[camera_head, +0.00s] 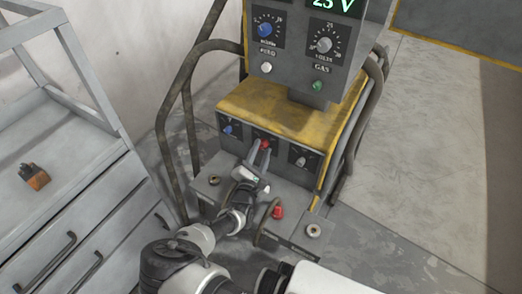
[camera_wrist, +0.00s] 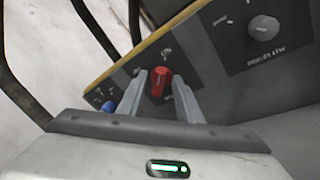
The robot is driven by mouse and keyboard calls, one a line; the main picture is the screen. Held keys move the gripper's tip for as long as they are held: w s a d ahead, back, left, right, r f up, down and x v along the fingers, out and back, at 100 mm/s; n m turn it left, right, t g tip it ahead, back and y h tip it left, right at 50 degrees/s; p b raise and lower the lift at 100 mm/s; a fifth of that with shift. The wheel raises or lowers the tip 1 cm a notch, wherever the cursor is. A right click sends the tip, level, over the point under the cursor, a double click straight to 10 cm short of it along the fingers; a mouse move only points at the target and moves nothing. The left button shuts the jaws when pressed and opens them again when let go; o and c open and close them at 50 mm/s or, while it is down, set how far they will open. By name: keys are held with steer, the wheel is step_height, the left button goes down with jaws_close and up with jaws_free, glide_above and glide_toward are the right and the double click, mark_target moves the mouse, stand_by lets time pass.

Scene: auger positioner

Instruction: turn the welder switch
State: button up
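The welder switch is a red knob (camera_head: 265,143) on the front panel of the welder's lower unit, below the yellow top. In the wrist view the red knob (camera_wrist: 159,80) stands between the two fingers of my gripper (camera_wrist: 160,78). One finger is on each side, with narrow gaps to the knob visible. In the head view my gripper (camera_head: 261,152) reaches the panel at the red knob, and its fingers partly cover the area just below it. My gripper looks open around the knob, not closed on it.
A blue knob (camera_head: 228,130) and a grey knob (camera_head: 301,161) flank the switch. The upper control box (camera_head: 292,70) overhangs behind. Bent tube rails (camera_head: 187,100) stand at the sides. A red connector (camera_head: 278,212) sits below. A grey drawer cabinet (camera_head: 90,215) is at left.

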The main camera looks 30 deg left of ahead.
jaws_close()
steer(key=shift+r+n+p, duration=0.15)
steer(key=shift+n+p, duration=0.15)
steer(key=shift+p, duration=0.15)
steer(key=shift+r+n+p, duration=0.15)
steer(key=shift+n+p, duration=0.35)
steer(key=shift+p, duration=0.2)
steer(key=shift+a+r+n+g+p, duration=0.1)
steer(key=shift+n+g+p, duration=0.2)
steer(key=shift+n+p, duration=0.4)
steer(key=n+g+h+p, duration=0.1)
steer(key=n, duration=0.2)
steer(key=shift+a, duration=0.15)
steer(key=n, duration=0.1)
steer(key=n+h, duration=0.1)
steer(key=n, duration=0.1)
steer(key=n+b, duration=0.1)
steer(key=shift+w+a+n+g+h, duration=0.1)
steer(key=shift+a+n+g+h, duration=0.2)
steer(key=shift+g, duration=0.1)
steer(key=n+h+b, duration=0.2)
steer(key=n+b, duration=0.1)
steer(key=n, duration=0.1)
steer(key=shift+a, duration=0.2)
